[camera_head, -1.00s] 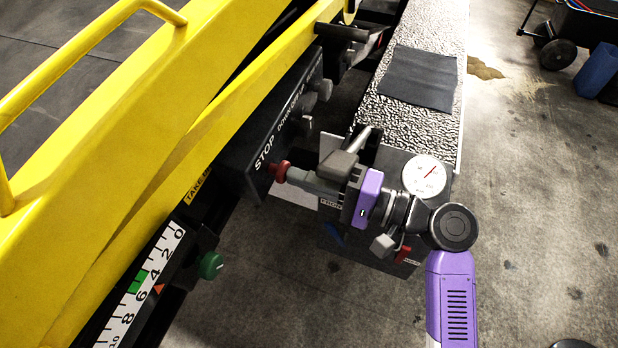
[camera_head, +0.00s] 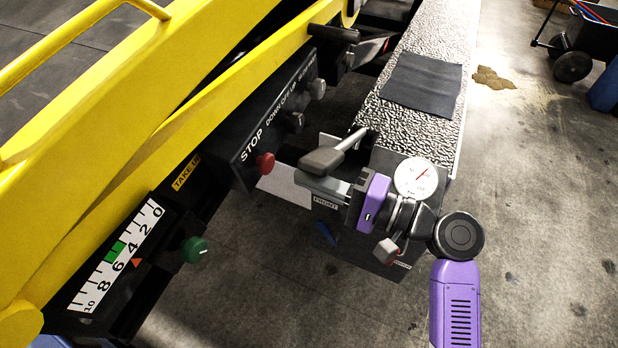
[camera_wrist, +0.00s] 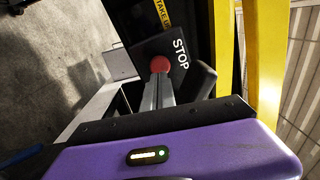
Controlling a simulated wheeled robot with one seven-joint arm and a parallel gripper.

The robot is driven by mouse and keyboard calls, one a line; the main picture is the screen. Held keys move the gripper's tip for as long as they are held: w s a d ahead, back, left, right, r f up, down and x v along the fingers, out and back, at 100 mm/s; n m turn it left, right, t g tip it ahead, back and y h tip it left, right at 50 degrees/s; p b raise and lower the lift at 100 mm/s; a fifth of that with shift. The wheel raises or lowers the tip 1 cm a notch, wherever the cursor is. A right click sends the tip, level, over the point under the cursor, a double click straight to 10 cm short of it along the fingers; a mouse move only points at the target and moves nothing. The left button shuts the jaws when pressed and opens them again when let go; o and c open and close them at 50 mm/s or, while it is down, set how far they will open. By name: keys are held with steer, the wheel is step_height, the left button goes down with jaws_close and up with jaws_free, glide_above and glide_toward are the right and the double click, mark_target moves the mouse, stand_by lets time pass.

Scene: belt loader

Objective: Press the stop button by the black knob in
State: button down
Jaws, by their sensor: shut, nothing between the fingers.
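The red stop button (camera_head: 265,163) sticks out of a black panel (camera_head: 243,170) beside the white word STOP. Two dark knobs, a nearer one (camera_head: 295,122) and a farther one (camera_head: 317,88), stand farther along the panel. My gripper (camera_head: 299,179) is shut and empty, to the right of the button, with a gap between its fingertips and the button in the head view. In the wrist view the red button (camera_wrist: 160,64) shows just beyond the shut fingertips (camera_wrist: 159,80), which point at it. A dark handle (camera_head: 322,159) partly covers my fingers in the head view.
A box with a round gauge (camera_head: 416,177) stands close behind my wrist. A green knob (camera_head: 194,249) sits beside the number scale (camera_head: 115,255) at lower left. Yellow rails (camera_head: 110,90) run along the left. Open floor (camera_head: 540,200) lies at right.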

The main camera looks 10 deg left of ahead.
steer(key=b+v, duration=0.1)
steer(key=v, duration=0.8)
steer(key=shift+d+b, duration=0.3)
steer(key=shift+b, duration=0.1)
steer(key=shift+f, duration=0.1)
